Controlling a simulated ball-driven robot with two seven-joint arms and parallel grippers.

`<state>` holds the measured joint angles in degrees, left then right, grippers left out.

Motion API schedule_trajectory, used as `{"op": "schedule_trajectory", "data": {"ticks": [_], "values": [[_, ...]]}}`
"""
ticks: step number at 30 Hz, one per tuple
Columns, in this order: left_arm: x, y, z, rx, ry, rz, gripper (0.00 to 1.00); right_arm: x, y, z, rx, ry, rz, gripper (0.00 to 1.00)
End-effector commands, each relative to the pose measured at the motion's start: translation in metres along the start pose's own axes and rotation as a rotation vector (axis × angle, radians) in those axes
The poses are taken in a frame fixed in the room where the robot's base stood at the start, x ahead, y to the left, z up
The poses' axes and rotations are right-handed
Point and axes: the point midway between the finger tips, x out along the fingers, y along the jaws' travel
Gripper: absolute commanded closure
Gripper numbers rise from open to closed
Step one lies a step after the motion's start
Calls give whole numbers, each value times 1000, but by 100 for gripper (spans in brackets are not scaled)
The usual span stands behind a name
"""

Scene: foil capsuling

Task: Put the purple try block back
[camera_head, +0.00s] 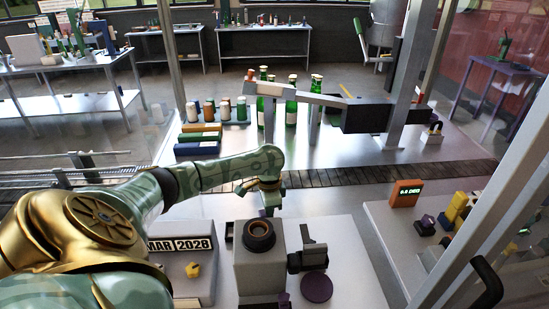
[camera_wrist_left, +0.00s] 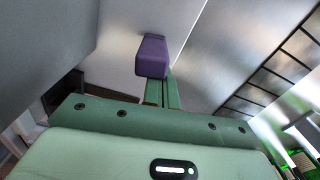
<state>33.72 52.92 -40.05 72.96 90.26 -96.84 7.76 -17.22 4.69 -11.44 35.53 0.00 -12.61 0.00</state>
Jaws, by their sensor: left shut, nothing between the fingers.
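The purple block (camera_wrist_left: 152,56) shows in the left wrist view directly beyond the fingertips of my left gripper (camera_wrist_left: 163,82). Its near end overlaps the fingertips in the picture. I cannot tell whether they touch. The green fingers are together with nothing between them. In the head view my left gripper (camera_head: 271,206) points down behind the grey machine with the dark round top (camera_head: 259,236). A small dark purple bit shows beside its tips there, mostly hidden. My right gripper is in neither view.
A black bracket (camera_head: 308,254) and a purple disc (camera_head: 317,287) are on the right. Green bottles (camera_head: 291,108) stand beyond the slatted conveyor (camera_head: 400,177).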

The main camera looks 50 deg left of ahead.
Motion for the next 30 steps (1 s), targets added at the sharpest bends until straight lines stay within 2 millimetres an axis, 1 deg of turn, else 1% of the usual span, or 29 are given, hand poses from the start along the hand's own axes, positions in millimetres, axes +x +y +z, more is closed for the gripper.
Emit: {"op": "schedule_trajectory", "data": {"ticks": [7,11,14,21,24,27,30], "values": [[0,0,0,0,0,0,100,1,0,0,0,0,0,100],[-10,0,-1,1,2,0,100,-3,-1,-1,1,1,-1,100],[-30,-1,-1,1,2,-3,100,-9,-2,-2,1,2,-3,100],[-96,-1,-1,2,2,-4,100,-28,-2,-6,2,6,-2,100],[-121,-1,-1,1,2,-3,100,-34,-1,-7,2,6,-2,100],[-140,-1,-1,1,1,-2,100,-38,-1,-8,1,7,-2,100],[-153,-1,-1,0,0,-1,100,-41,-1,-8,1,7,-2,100]]}}
